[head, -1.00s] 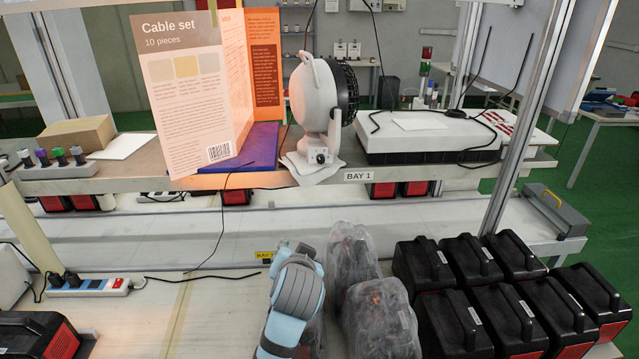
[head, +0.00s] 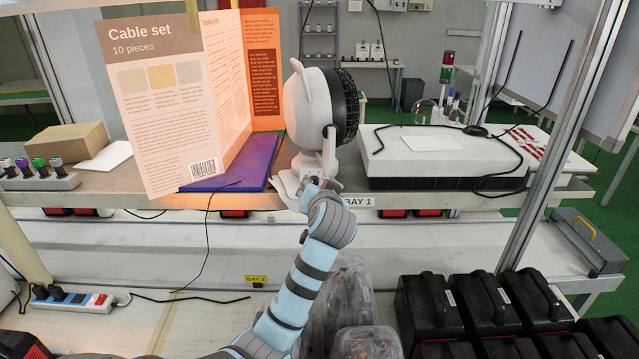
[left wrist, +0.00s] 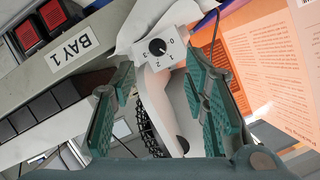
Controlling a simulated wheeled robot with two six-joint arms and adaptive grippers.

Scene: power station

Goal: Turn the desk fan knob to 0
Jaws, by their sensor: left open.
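The white desk fan (head: 308,105) stands on the shelf, its caged head facing right. In the head view my left gripper (head: 318,187) is at the front of the fan's base and hides the knob. In the left wrist view the black round knob (left wrist: 157,47) sits on the white control box (left wrist: 174,56) with small digits around it. Which digit its mark points at is too small to tell. The teal fingers of my left gripper (left wrist: 160,73) are open, one on each side of the control box, with the knob between and beyond them. My right gripper is out of view.
A tall cable set leaflet (head: 165,105) stands left of the fan, beside a purple-blue board (head: 232,165). A white box (head: 445,155) with black cables lies to the right. The BAY 1 label (head: 359,202) is on the shelf edge. Black cases (head: 436,308) stand below right.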

